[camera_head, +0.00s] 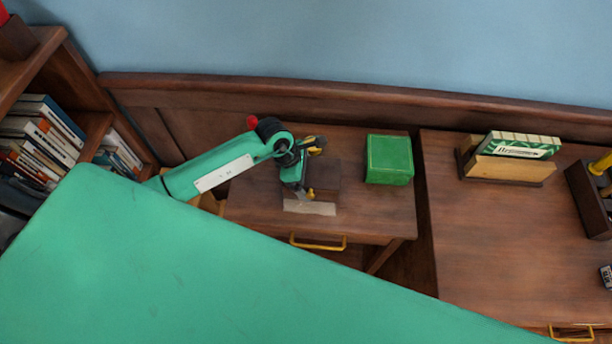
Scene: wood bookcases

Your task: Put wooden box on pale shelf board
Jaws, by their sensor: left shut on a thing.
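The wooden box (326,177) is small and dark brown, over the top of a low wooden cabinet in the middle of the view. My left gripper (308,188) reaches in from the left and is shut on the box, covering its left side. A pale board (311,208) shows as a light strip just in front of the box, at the gripper's fingertips. The rest of the board is hidden, and I cannot tell whether the box touches it. My right gripper is not in view.
A green box (389,159) stands on the cabinet top (375,212), right of the gripper. A gap separates this cabinet from another (480,235) bearing a holder with a green-and-white box (520,146). A bookcase with books (45,130) stands at left. My green body fills the foreground.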

